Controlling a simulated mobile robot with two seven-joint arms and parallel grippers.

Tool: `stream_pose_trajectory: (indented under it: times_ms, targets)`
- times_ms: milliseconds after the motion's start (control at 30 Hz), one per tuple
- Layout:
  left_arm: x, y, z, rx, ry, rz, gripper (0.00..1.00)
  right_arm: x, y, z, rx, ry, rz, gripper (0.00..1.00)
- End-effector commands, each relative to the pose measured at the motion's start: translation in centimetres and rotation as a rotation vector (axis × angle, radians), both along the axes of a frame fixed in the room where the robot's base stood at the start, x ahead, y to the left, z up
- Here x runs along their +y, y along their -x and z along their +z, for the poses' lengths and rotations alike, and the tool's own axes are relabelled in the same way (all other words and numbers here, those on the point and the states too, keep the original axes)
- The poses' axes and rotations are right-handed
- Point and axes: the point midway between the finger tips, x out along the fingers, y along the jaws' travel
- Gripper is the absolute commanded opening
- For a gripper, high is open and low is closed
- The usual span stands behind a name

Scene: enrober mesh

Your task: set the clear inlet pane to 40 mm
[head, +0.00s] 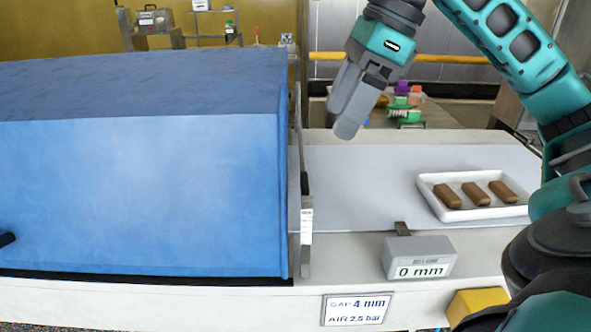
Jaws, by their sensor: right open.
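A thin upright strip (306,240) with a small scale-like label stands at the right end of the blue cover, beside the belt. It seems to be the inlet pane's edge or its guide; the clear pane itself is hard to make out. A grey readout box (418,257) on the front rail shows "0 mm". A sign (357,309) below reads "GAP 4 mm, AIR 2.5 bar". My right gripper (348,112) is open and empty, pointing down above the belt's far side, right of the strip and apart from it. My left gripper is out of view.
A blue cover (150,190) fills the left side. A white tray (432,190) with three brown bars lies on the grey belt (365,180) at right. A yellow block (478,302) sits at front right. Coloured items (407,105) stand behind. The belt's middle is clear.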

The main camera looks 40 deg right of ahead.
Motion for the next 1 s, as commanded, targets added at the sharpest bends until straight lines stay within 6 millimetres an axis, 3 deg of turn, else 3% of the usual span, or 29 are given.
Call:
stream_pose_trajectory:
  times_ms: [200, 500, 700, 1000]
  targets:
    - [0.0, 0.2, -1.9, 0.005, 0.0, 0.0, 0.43, 1.3, -1.0, -4.3, 0.006, -0.004, 0.004, 0.79]
    - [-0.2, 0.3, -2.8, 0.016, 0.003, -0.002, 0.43, 3.0, -2.4, -9.4, 0.005, -0.007, 0.004, 0.79]
    - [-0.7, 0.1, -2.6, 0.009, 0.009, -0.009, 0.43, 3.5, -2.9, -10.9, 0.003, -0.006, 0.003, 0.79]
    - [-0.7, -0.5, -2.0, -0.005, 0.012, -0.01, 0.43, 3.6, -3.0, -11.1, 0.002, -0.006, 0.002, 0.79]
